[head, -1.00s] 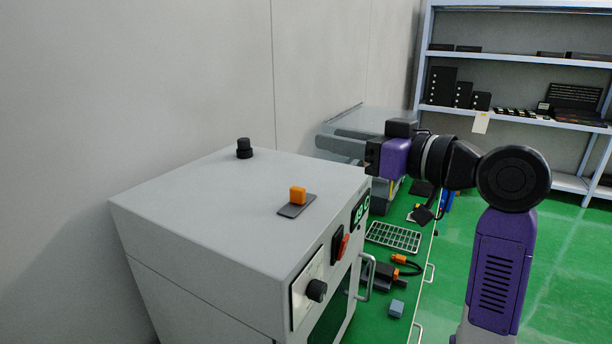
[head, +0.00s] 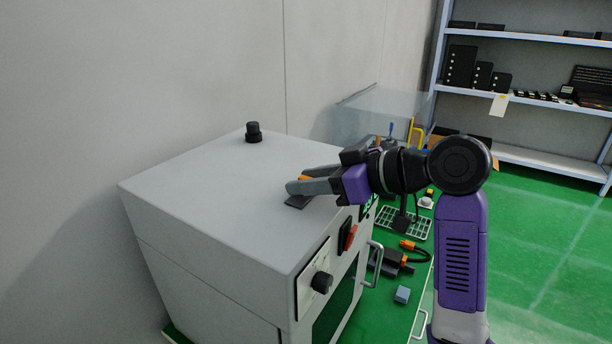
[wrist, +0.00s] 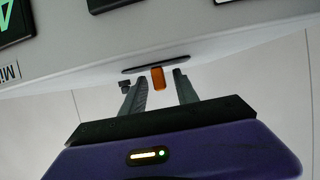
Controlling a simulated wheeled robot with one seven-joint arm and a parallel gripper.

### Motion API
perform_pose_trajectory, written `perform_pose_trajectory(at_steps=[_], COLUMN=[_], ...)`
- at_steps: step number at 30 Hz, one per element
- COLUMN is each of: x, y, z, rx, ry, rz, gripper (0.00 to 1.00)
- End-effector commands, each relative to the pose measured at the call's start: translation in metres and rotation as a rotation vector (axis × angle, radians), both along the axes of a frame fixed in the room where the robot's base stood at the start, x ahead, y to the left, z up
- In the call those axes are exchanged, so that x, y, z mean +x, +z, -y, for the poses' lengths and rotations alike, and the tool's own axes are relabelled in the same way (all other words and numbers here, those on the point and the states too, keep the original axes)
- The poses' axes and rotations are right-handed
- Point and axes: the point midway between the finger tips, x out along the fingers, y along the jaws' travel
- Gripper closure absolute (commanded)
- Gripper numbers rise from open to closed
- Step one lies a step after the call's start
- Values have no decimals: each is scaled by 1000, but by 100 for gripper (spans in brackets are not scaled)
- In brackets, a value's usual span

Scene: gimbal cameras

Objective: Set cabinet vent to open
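The grey cabinet (head: 215,210) stands at the left in the head view. An orange tab on a dark slotted plate (head: 297,202) sits on its top; I take it to be the vent slider. My gripper (head: 298,186) is over the plate, its fingers hiding most of the tab. In the wrist view the orange tab (wrist: 158,78) shows between the two separated fingers of my gripper (wrist: 160,90), with a visible gap on each side. The gripper is open. Contact with the tab is not visible.
A black knob (head: 253,132) stands at the back of the cabinet top. The front has a red switch (head: 351,238), a black dial (head: 321,282) and a handle (head: 375,265). A green bench with a wire rack (head: 405,222) lies to the right.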

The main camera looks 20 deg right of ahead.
Motion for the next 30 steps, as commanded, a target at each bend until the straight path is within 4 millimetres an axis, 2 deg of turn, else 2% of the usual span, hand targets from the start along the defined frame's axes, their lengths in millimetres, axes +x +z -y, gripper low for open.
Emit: perform_pose_trajectory(at_steps=[11,16,30], x=[5,5,4], y=[-3,-3,-2], z=[-3,-3,-3], rx=[0,0,0], ry=[-1,-1,-1], rz=[0,0,1], gripper=[66,99,100])
